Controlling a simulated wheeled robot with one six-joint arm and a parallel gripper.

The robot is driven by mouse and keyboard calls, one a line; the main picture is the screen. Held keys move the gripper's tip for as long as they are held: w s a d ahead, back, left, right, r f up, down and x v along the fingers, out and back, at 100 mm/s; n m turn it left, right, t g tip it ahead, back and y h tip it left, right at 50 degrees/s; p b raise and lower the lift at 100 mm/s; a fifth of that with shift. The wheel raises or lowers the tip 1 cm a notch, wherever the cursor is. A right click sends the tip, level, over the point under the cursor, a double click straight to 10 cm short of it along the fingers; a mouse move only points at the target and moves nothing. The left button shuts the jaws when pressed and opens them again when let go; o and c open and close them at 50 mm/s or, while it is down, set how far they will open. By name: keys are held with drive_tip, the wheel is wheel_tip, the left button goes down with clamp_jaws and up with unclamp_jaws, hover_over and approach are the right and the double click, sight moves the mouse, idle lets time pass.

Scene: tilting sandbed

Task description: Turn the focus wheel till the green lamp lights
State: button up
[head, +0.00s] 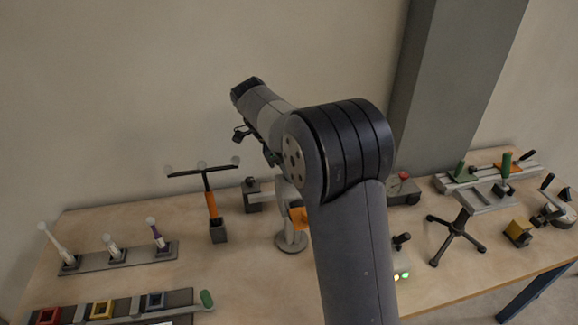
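A pale stand with a round base (291,241) and an orange part (299,216) stands mid-table, largely hidden behind my arm; I cannot make out a focus wheel on it. A small lamp box (401,264) stands just right of my arm, partly covered by it. Two small lights glow on its front, a yellowish one (397,277) and a green-looking one (407,274). My arm reaches over the table above the stand. Dark parts of my gripper (268,155) show beside my elbow; its fingertips are hidden, so I cannot tell their opening or contact.
A T-shaped tool in a holder (218,232) and a rack of brushes (119,256) stand left. A black tripod (457,235) and rail fixtures (487,175) stand right. A grey pillar (447,85) rises behind.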

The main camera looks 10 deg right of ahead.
idle(0.4)
drive_tip(key=o, duration=1)
drive_tip(key=shift+r, duration=0.1)
drive_tip(key=v, duration=1)
drive_tip(key=shift+a+r, duration=0.1)
drive_tip(key=shift+r, duration=0.2)
drive_tip(key=x, duration=1.1)
drive_tip(key=shift+a, duration=0.1)
drive_tip(key=shift+r, duration=0.1)
